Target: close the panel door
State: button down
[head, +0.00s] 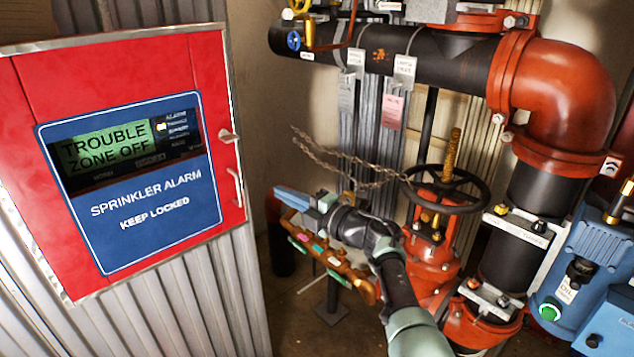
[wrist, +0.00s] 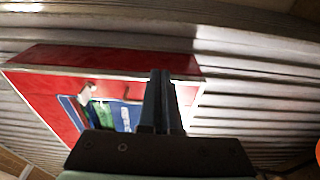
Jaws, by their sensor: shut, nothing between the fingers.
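The panel door (head: 140,90) is red, with a silver edge, a blue "SPRINKLER ALARM KEEP LOCKED" label (head: 150,205) and a window over a green "TROUBLE ZONE OFF" display. A metal latch and a handle (head: 236,188) sit at its right edge. I see no clear gap, but I cannot tell whether it is fully shut. My gripper (head: 280,192) is shut and empty, to the right of the door and apart from it, its fingers pointing left. In the wrist view the fingers (wrist: 160,75) overlap the red panel (wrist: 35,95), hiding part of its face.
Corrugated metal wall (head: 225,290) stands below and behind the panel. To the right are a red valve with a black handwheel (head: 447,188), a chain (head: 345,165), red and black pipes (head: 560,90) and a blue unit (head: 590,260). Brass pipework (head: 335,265) lies beneath my gripper.

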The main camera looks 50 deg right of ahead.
jog(key=shift+s+d+f+b, duration=0.1)
jog(key=shift+s+d+b, duration=0.25)
jog(key=shift+d+b, duration=0.85)
jog(key=shift+s+d+b, duration=0.35)
jog(key=shift+d+b, duration=0.2)
jog(key=shift+b, duration=1.2)
jog(key=shift+s+d+f+b, duration=0.1)
jog(key=shift+s+d+b, duration=0.25)
jog(key=shift+d+b, duration=0.85)
jog(key=shift+a+r, duration=0.15)
jog(key=shift+a, duration=0.2)
